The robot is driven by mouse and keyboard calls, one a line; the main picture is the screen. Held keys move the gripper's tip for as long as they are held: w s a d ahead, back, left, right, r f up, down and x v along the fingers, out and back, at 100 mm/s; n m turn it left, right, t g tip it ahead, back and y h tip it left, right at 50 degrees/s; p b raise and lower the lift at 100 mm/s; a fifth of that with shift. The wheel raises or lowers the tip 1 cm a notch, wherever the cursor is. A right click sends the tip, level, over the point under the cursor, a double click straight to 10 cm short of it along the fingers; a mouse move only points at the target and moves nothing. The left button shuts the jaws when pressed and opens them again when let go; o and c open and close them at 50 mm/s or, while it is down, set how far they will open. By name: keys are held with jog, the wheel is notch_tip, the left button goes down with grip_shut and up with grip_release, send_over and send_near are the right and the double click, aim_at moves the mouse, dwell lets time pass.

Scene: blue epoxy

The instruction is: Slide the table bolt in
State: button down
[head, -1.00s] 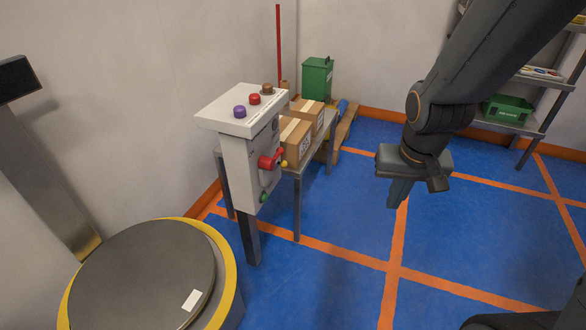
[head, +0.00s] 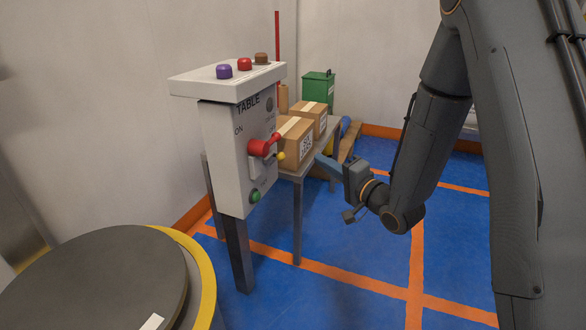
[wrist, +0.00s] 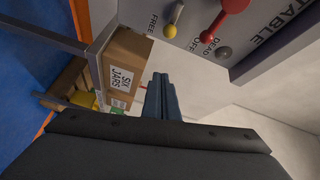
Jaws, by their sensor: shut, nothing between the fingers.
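The grey pedestal box marked TABLE (head: 222,150) stands at centre left in the head view. A yellow knob (head: 281,156), which looks like the bolt's end, sits low on its right side, just under a red lever (head: 262,147). In the wrist view the yellow knob (wrist: 169,31) is on a short stem beside the word FREE. My gripper (head: 324,163) is right of the knob, apart from it, pointing left toward the box. In the wrist view its fingers (wrist: 160,95) are together and empty, below the knob in the picture. How far the bolt is in cannot be told.
Cartons (head: 296,142) stand on a low table behind. A round turntable (head: 95,285) is front left. Blue floor is free at right.

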jog(key=shift+s+a+f+y, duration=0.1)
jog(key=shift+a+y, duration=0.1)
jog(key=shift+y, duration=0.2)
jog(key=f+b+x, duration=0.1)
jog(key=b+x, duration=0.2)
jog(key=x, duration=0.7)
jog(key=s+a, duration=0.2)
jog(key=s, duration=0.1)
jog(key=shift+s+r+b, duration=0.15)
jog(key=shift+s+b, duration=0.05)
jog(key=shift+b, duration=0.15)
